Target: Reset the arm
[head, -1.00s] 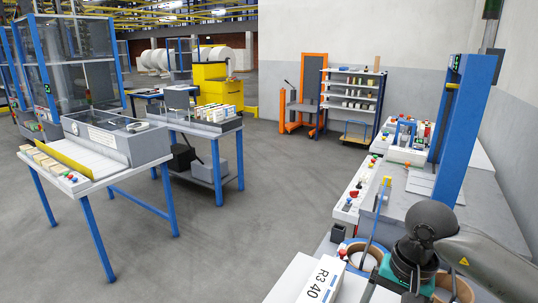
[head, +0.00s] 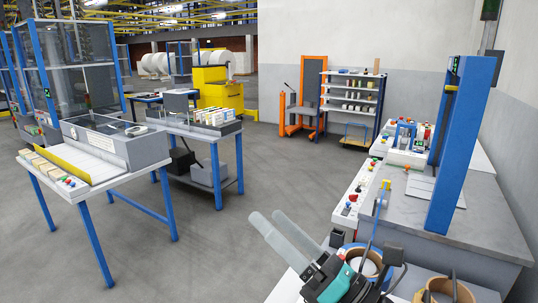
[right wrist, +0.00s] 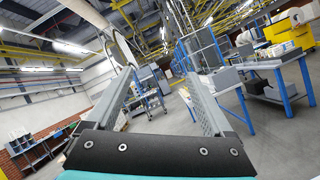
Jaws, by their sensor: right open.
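My right gripper (head: 264,215) is in the lower middle of the head view, pointing up and to the left. Its two long grey fingers are apart with nothing between them. In the right wrist view the open fingers (right wrist: 160,74) frame only the distant hall, with no object close by. The right wrist and its teal band are over the near edge of the workbench on the right. My left gripper is not in view.
Brown rolls (head: 444,293) lie close beside my right arm. A blue upright post (head: 467,140) stands on the grey workbench (head: 400,222). A blue-legged table (head: 110,180) is at left. Open floor (head: 225,245) lies between.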

